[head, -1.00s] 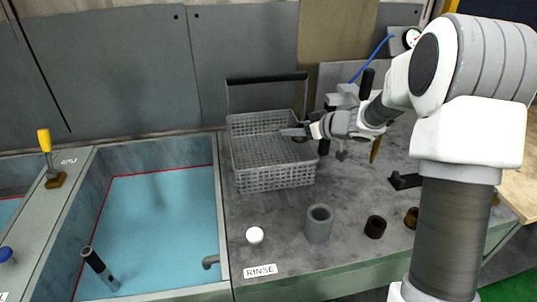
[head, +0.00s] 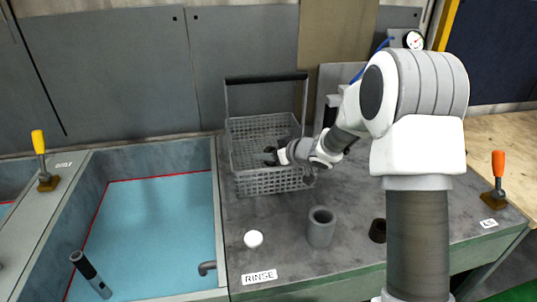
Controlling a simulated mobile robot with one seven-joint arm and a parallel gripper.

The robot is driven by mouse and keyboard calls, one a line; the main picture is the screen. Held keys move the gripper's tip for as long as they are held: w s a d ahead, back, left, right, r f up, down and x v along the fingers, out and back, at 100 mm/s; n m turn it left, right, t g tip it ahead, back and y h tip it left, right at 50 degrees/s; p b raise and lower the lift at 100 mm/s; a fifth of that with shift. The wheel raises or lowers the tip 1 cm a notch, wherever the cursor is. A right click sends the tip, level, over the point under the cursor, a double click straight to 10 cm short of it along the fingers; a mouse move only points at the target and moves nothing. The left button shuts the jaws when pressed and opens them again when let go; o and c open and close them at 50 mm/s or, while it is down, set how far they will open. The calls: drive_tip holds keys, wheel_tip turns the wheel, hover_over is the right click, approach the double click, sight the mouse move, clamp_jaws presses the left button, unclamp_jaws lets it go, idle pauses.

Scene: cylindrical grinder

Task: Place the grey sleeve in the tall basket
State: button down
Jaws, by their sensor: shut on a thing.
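A grey hollow cylinder (head: 321,228), which looks like the grey sleeve, stands upright on the bench in front of the basket. The grey mesh basket (head: 275,181) with a tall dark handle (head: 266,79) stands at the back of the bench. My gripper (head: 269,156) reaches in from the right and shows over the basket's inside. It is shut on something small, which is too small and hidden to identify. I cannot tell whether this thing touches the basket.
A white round thing (head: 253,239) and a dark ring (head: 378,230) are on the bench near the grey cylinder. A RINSE label (head: 260,276) lies at the front. A blue-floored tank (head: 150,235) is at left. An orange-handled lever (head: 498,175) stands at right.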

drive_tip(key=shift+f, duration=0.55)
drive_tip(key=shift+c, duration=0.8)
unclamp_jaws()
